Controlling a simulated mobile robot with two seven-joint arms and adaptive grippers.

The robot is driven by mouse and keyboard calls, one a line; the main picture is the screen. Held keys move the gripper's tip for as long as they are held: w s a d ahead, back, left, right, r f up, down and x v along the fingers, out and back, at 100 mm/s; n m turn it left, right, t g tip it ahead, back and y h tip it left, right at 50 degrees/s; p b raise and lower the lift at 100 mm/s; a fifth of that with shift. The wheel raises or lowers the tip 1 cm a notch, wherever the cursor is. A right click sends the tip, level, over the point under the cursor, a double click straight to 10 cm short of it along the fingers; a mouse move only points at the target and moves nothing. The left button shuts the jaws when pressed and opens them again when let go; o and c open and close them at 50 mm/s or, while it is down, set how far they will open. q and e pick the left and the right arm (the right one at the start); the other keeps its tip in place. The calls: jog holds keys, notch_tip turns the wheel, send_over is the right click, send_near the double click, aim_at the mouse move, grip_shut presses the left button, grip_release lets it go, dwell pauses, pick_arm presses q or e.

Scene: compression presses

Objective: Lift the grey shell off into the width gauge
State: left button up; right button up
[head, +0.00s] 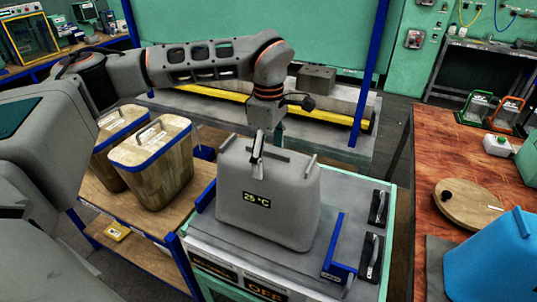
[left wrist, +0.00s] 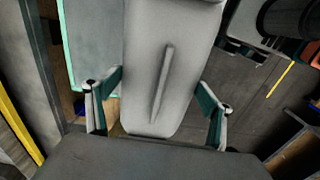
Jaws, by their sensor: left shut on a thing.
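The grey shell (head: 268,200) is a tapered box with a "25 °C" display on its front. I cannot tell from the head view whether the shell's bottom is clear of the plate. I cannot tell for sure which thing is the width gauge. My right gripper is not in view.
Two wooden boxes with blue rims (head: 152,165) stand on the left bench. Behind is a bench with a yellow-and-black rail (head: 330,115) and a grey block (head: 316,78). Black handles (head: 378,207) are on the press's right. A reddish table (head: 450,150) bears a blue container (head: 495,262).

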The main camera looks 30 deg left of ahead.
pick_arm(q)
jog(key=o, duration=1.8)
notch_tip(320, 180, up, 12)
